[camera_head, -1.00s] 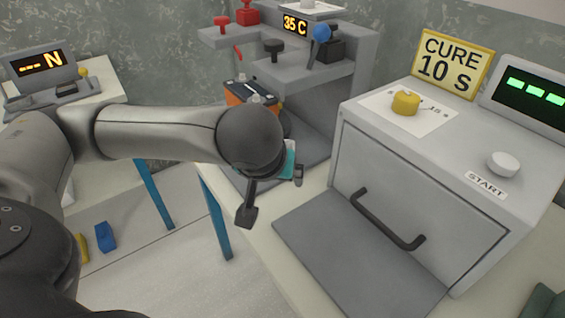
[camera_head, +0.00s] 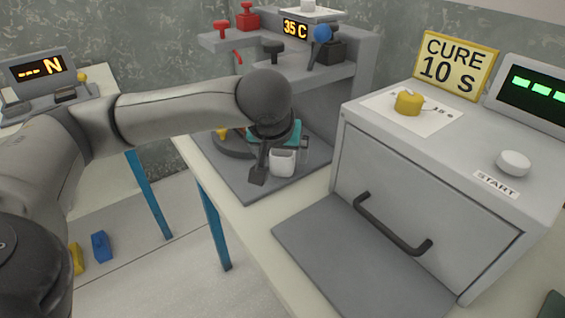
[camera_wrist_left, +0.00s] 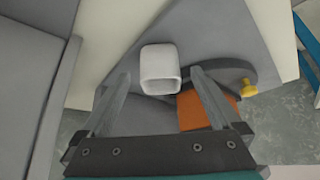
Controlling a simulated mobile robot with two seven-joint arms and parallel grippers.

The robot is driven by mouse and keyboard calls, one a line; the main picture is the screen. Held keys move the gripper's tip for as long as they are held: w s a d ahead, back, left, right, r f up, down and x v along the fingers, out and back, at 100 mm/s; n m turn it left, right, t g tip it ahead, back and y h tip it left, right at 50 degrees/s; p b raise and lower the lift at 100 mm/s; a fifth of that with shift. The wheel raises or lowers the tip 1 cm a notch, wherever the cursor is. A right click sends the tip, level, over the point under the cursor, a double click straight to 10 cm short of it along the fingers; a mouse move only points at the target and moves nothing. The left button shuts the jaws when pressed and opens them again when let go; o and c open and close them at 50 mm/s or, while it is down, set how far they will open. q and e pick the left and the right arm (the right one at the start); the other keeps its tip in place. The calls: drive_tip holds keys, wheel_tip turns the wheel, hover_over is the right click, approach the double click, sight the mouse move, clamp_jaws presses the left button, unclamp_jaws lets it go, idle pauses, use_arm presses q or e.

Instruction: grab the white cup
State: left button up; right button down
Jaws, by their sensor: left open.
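The white cup (camera_head: 283,162) stands on the grey base plate of the dispenser stand, partly behind my left gripper in the head view. My left gripper (camera_head: 280,160) is open, with a dark finger on the left side of the cup and the other finger near its right. In the left wrist view the white cup (camera_wrist_left: 160,70) lies between and slightly beyond the fingertips of my left gripper (camera_wrist_left: 161,74). The fingers look apart from the cup. My right gripper is not in view.
A grey oven box (camera_head: 430,190) with a black handle stands to the right, a grey plate (camera_head: 350,260) before it. The stand's shelf (camera_head: 300,75) with knobs is behind the gripper. An orange block (camera_wrist_left: 205,110) lies near the right finger in the wrist view.

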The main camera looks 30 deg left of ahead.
use_arm(q)
drive_tip(key=shift+w+a, duration=0.3)
drive_tip(key=shift+w, duration=0.4)
drive_tip(key=shift+w+a+f+b, duration=0.15)
drive_tip(key=shift+w+f+b, duration=0.25)
drive_tip(key=shift+f, duration=0.15)
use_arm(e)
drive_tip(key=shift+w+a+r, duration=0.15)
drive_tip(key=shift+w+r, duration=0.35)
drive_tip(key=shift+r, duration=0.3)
use_arm(q)
drive_tip(key=shift+s, duration=0.1)
clamp_jaws()
drive_tip(key=shift+r, duration=0.3)
